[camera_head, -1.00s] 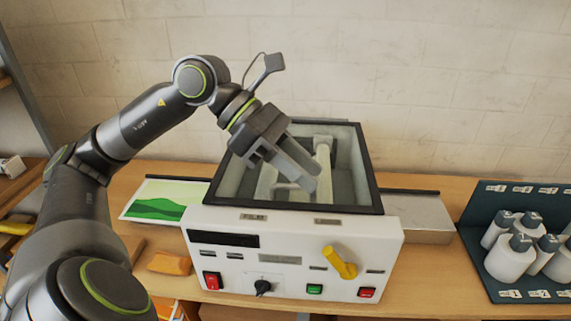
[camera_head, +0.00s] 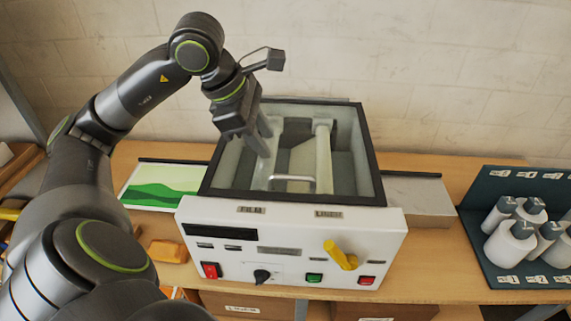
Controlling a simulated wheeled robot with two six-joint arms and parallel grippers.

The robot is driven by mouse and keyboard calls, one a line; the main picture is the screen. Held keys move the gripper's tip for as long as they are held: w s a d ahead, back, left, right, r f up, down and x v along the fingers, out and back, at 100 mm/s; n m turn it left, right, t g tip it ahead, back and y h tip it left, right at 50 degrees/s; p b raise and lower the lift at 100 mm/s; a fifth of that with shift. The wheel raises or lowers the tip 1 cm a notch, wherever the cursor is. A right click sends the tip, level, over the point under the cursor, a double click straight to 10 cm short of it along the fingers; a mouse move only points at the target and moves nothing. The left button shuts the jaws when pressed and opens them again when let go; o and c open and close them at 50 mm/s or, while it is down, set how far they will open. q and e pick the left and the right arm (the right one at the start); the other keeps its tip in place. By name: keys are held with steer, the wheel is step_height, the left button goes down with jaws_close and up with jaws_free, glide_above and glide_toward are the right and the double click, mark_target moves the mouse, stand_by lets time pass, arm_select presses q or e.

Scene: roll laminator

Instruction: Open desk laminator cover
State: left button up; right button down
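The desk laminator (camera_head: 290,240) is a white box on the wooden bench. Its cover (camera_head: 290,197), a clear panel in a dark frame, lies over the top and looks shut. A pale metal handle (camera_head: 293,179) stands near the cover's front edge, with pale rollers (camera_head: 323,155) seen below the panel. My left gripper (camera_head: 268,146) points down over the cover's left rear part, behind and left of the handle. Its two fingers look apart with nothing between them. Whether the fingertips touch the cover cannot be told. My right gripper is not in view.
A dark rack (camera_head: 490,254) of bottles stands right. A brick wall is behind.

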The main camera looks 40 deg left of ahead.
mark_target(290, 176)
arm_select(q)
steer(key=p+x, duration=0.2)
steer(key=x, duration=0.6)
steer(key=shift+w+d+f, duration=0.1)
steer(key=shift+d+f, duration=0.05)
steer(key=shift+f, duration=0.1)
steer(key=shift+p+x, duration=0.3)
steer(key=shift+x, duration=0.7)
steer(key=shift+c, duration=0.4)
jaws_close()
